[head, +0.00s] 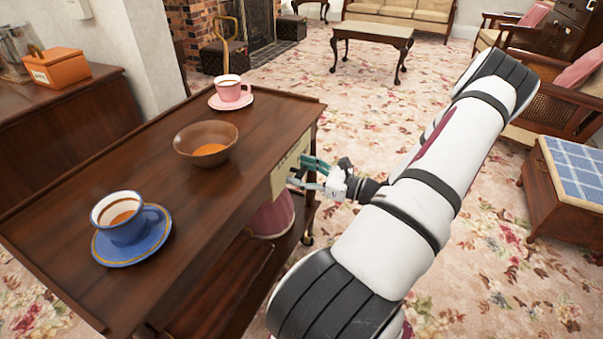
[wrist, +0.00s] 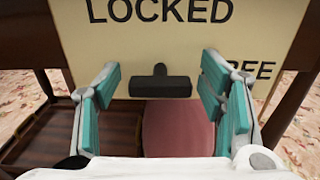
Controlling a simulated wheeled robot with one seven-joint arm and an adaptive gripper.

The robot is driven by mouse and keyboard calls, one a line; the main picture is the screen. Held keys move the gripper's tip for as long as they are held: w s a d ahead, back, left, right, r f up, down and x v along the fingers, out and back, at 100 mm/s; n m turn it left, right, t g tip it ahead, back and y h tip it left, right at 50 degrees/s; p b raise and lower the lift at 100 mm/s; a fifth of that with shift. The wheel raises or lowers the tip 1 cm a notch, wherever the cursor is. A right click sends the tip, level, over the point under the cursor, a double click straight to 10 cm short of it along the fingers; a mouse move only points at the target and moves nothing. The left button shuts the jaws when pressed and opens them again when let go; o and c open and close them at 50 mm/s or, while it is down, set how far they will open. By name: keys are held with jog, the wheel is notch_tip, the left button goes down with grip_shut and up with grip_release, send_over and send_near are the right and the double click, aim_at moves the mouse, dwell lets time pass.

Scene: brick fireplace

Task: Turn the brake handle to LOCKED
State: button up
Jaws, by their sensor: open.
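A cream plate (wrist: 120,45) on the end of the wooden trolley (head: 75,225) bears the word LOCKED at the top and, at the right, letters ending in EE, partly hidden by my right finger. The black brake handle (wrist: 160,88) is at the plate's lower edge, below LOCKED. Its wide bar lies level, with a short stub above. My gripper (wrist: 160,68) is open, with teal-padded fingers on either side of the handle and a gap on both sides. In the head view my gripper (head: 302,172) is at the trolley's right end, hiding the handle. The plate's edge (head: 283,170) shows there.
On the trolley top are a blue cup (head: 127,222) on a saucer, a brown bowl (head: 205,145) and a pink cup (head: 229,90) on a saucer. A pink object (head: 272,220) is on the lower shelf. Carpet to the right is open up to a footstool (head: 565,195).

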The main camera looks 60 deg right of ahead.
jog(key=c, duration=1.2)
